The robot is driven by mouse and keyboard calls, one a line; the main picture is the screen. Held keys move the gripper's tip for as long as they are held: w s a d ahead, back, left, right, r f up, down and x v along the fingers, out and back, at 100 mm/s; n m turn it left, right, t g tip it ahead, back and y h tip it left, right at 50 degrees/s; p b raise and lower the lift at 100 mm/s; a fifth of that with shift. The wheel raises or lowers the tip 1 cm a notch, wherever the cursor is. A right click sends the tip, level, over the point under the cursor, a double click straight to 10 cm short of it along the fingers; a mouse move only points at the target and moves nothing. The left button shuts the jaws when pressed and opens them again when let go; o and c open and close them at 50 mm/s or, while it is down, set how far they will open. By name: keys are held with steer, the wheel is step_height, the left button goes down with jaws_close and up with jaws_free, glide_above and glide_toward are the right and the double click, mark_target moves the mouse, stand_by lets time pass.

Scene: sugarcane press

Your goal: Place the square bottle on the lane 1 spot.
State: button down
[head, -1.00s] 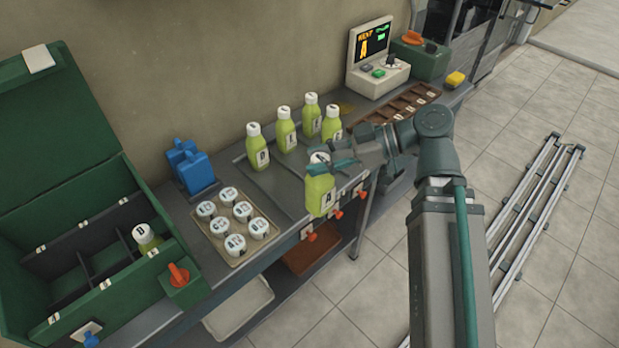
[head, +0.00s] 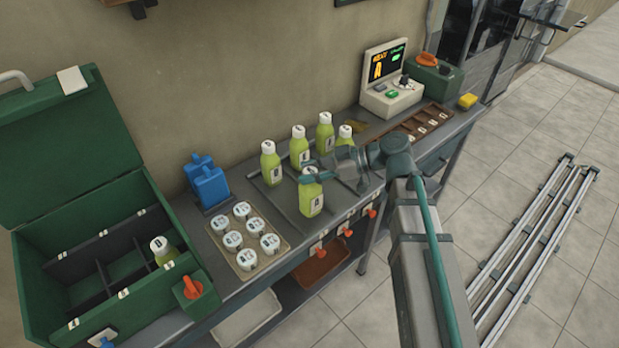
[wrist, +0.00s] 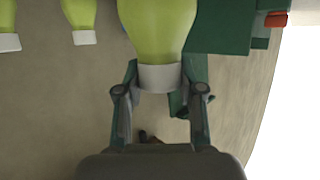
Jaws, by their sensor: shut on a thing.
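My gripper (head: 316,173) is shut on the cap and neck of a light-green bottle with a white cap and dark-lettered label (head: 311,196). The bottle hangs upright at the counter's front side, before the standing bottles; I cannot tell whether its base touches the surface. In the wrist view the fingers (wrist: 160,95) flank the white cap of the held bottle (wrist: 160,25). Several similar bottles (head: 270,164) stand behind it in lanes split by thin dividers (head: 282,208). The lane numbers are too small to read, so I cannot tell which spot is lane 1.
A tray of white-lidded cups (head: 240,261) and blue containers (head: 208,186) stand left of the lanes. An open green case (head: 172,290) holds another bottle (head: 163,250). A screen unit (head: 390,85) and brown compartment tray (head: 415,125) are at right. Orange knobs (head: 347,232) line the front edge.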

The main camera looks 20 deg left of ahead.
steer(key=shift+w+a+f, duration=0.25)
steer(key=shift+f, duration=0.35)
steer(key=shift+f+p, duration=0.7)
steer(key=shift+f, duration=0.8)
steer(key=c, duration=0.7)
jaws_free()
